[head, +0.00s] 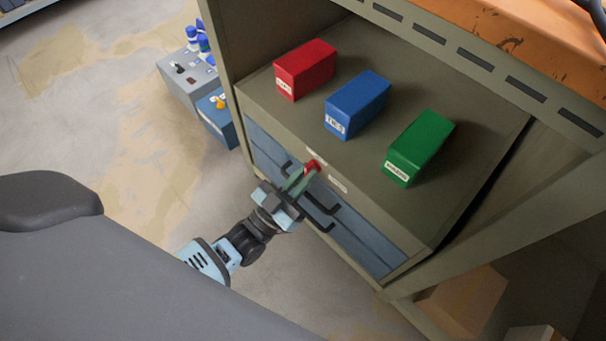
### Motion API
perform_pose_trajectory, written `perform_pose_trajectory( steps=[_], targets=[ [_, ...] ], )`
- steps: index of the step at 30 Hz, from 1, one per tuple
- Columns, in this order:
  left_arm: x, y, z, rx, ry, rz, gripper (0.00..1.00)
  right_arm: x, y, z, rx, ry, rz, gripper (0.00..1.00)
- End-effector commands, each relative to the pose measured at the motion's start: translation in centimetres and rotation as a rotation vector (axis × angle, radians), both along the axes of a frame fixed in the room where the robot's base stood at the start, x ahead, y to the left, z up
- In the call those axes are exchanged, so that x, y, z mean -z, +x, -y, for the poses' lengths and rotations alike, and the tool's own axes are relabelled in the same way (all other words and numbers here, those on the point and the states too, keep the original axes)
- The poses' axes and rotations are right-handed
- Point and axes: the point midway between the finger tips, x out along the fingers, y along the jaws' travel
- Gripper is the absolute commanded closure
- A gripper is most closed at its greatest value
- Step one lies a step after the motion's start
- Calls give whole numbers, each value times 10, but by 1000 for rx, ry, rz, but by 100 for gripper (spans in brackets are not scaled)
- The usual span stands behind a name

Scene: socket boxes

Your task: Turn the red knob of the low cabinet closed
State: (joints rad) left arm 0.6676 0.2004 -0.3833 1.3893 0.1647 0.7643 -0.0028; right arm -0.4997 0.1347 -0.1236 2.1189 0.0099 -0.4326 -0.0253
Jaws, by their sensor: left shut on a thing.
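The low cabinet (400,246) stands in front of me with a blue-grey front and dark handles. A small red knob (312,165) sits at the upper edge of its front, between pale labels. My left gripper (302,177) reaches up to it from the lower left and is shut on the knob. Its fingers hide part of the knob, so which way the knob points cannot be told. My right gripper is not in view.
Red (305,68), blue (357,104) and green (420,147) boxes stand on the cabinet top. Grey and blue crates (190,78) stand on the floor at the back left. An orange surface (530,35) overhangs at the upper right. The floor at left is clear.

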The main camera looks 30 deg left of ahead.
Motion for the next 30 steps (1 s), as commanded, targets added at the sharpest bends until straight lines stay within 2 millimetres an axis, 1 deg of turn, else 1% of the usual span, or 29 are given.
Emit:
perform_pose_trajectory(
  steps=[5,6,10,11,18,21,26,30],
  targets=[
    [1,0,0,0,-4,-3,100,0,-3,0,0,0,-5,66],
    [1,0,0,0,-4,-3,87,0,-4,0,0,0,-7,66],
    [1,0,0,0,-3,-2,70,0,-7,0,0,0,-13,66],
    [1,0,0,0,-3,-2,68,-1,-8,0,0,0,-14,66],
    [0,0,0,0,-1,-1,68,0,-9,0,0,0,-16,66],
    [2,-4,-1,0,0,-2,68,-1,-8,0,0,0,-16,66],
    [9,-21,-8,0,0,-4,68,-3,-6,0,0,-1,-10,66],
    [19,-42,-15,0,0,-5,68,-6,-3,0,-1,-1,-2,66]
  ],
)
